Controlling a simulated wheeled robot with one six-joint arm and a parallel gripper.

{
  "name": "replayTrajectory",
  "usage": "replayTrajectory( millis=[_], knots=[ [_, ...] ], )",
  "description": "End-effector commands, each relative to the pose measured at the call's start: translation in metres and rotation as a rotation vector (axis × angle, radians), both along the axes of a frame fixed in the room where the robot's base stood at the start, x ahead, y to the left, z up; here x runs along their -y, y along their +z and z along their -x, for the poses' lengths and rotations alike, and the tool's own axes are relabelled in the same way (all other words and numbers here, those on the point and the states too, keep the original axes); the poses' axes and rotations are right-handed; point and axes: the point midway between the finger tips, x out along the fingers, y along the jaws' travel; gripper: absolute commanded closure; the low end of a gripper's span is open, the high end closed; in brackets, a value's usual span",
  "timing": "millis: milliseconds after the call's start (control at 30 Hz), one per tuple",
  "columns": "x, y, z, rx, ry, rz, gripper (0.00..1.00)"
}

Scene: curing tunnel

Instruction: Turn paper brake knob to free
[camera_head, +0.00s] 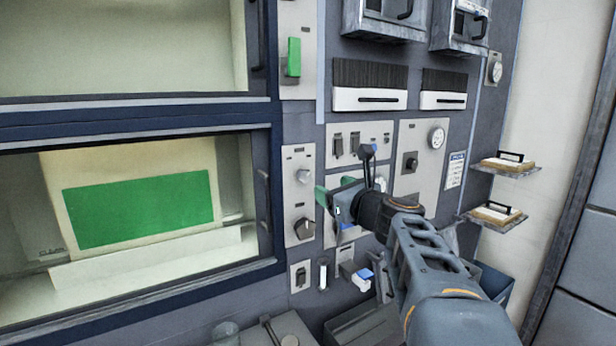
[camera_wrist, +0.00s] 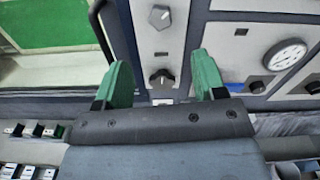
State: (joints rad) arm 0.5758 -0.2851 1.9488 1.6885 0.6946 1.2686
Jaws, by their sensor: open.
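A narrow light panel carries two knobs, and their labels are too small to read, so I cannot tell which is the paper brake knob. The lower, black knob (camera_head: 304,229) has a pointer grip and also shows in the wrist view (camera_wrist: 161,78). The upper, pale grey knob (camera_head: 304,176) also shows in the wrist view (camera_wrist: 160,17). My gripper (camera_head: 334,202) is open and empty in front of the panel, to the right of the knobs in the head view. In the wrist view its green fingertips (camera_wrist: 163,70) stand apart on either side of the black knob, without visible contact.
A windowed chamber with a green sheet (camera_head: 140,208) is at left. Right of the panel are a gauge (camera_head: 437,137), another black knob (camera_head: 411,162) and switches (camera_head: 346,146). Two small shelves (camera_head: 505,168) stick out at right. A blue-topped block (camera_head: 362,278) sits below my gripper.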

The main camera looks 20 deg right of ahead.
Motion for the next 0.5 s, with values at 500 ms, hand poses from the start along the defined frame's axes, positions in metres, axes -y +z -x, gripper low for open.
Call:
replayTrajectory(
  millis=[500],
  knots=[
    [-0.012,0.000,-0.093,-0.004,0.002,0.002,0.36]
  ],
)
